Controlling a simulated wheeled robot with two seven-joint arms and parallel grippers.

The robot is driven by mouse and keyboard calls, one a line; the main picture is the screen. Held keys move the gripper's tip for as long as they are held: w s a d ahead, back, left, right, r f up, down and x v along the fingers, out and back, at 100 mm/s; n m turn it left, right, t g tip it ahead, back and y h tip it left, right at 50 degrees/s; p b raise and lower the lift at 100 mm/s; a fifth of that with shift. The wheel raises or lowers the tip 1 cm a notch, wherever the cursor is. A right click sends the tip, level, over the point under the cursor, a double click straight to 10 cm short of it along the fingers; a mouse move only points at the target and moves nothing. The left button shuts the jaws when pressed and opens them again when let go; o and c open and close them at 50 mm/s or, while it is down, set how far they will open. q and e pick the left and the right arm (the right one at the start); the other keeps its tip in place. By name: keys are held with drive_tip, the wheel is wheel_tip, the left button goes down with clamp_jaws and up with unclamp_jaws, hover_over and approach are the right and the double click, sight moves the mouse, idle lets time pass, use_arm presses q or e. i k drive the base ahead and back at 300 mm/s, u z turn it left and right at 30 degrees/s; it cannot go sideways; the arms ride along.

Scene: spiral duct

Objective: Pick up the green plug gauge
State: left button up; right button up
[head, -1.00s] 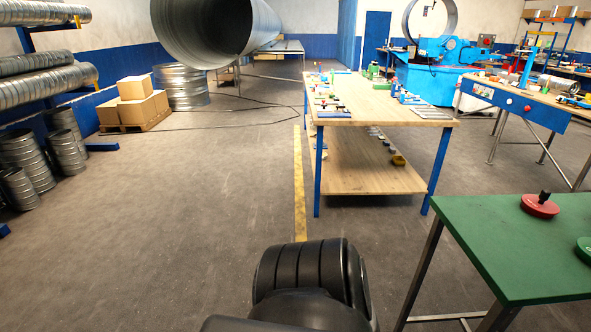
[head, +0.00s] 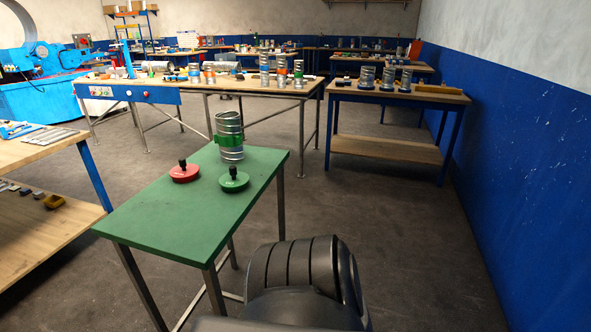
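The green plug gauge (head: 233,181) is a flat green disc with a black knob on top. It rests on the green-topped table (head: 150,222), near its right edge. A red plug gauge (head: 184,173) of the same shape lies to its left, apart from it. A spiral duct piece (head: 229,133) with a green band stands upright just behind the green gauge. Neither of my grippers shows in the head view. A dark rounded part of my own body fills the bottom middle.
A long wooden bench (head: 262,86) with duct pieces stands behind the green table. Another wooden table (head: 398,96) stands at the back right, near the blue and white wall (head: 500,110). A wooden workbench (head: 55,152) is at the left. The floor right of the green table is clear.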

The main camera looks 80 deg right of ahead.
sight(234, 182)
drive_tip(key=z, duration=2.45)
